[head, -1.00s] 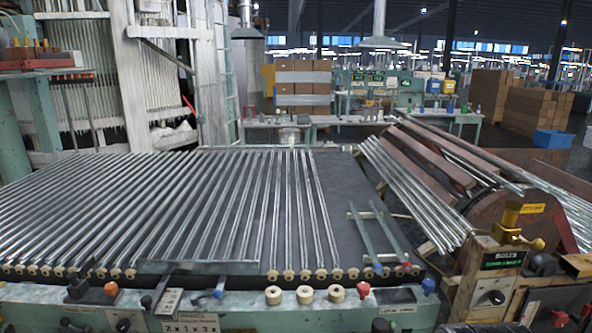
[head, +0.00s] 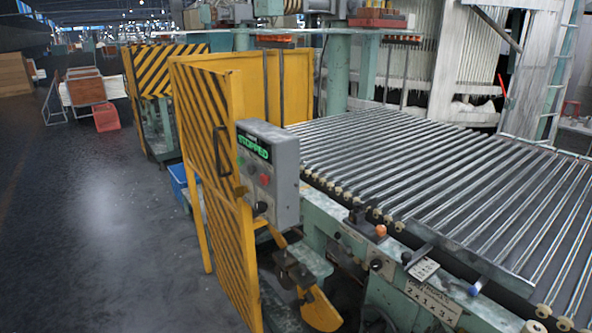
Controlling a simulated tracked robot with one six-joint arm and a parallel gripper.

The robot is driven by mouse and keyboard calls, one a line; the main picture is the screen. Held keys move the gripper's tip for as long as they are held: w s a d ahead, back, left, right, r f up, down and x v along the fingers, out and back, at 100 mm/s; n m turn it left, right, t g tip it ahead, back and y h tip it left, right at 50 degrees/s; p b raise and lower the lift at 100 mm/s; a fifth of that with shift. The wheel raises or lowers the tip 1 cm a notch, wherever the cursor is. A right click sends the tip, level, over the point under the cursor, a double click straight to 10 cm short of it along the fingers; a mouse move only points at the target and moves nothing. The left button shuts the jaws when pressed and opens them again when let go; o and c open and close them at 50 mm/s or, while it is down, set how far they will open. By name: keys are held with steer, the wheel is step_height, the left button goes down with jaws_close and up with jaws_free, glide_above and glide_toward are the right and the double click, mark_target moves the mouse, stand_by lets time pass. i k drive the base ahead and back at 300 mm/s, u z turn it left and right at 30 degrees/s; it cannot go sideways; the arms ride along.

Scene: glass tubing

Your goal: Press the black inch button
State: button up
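A grey control box (head: 286,180) is mounted on the yellow-and-black striped guard panel near the middle of the head view. Its lit green display (head: 254,147) reads "STOPPED". A black button (head: 261,208) sits low on the face of the box. A red button (head: 264,179) is above it, and a small green button (head: 241,161) is at the left. No inch label is legible at this size. My gripper is not in view.
The striped guard panel (head: 205,130) has a handle and stands left of the roller bed (head: 430,180). A black lever and yellow bracket (head: 318,308) stick out below the box. Open dark floor (head: 100,230) lies to the left.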

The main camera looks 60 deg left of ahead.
mark_target(250, 169)
steer(key=u, duration=2.25)
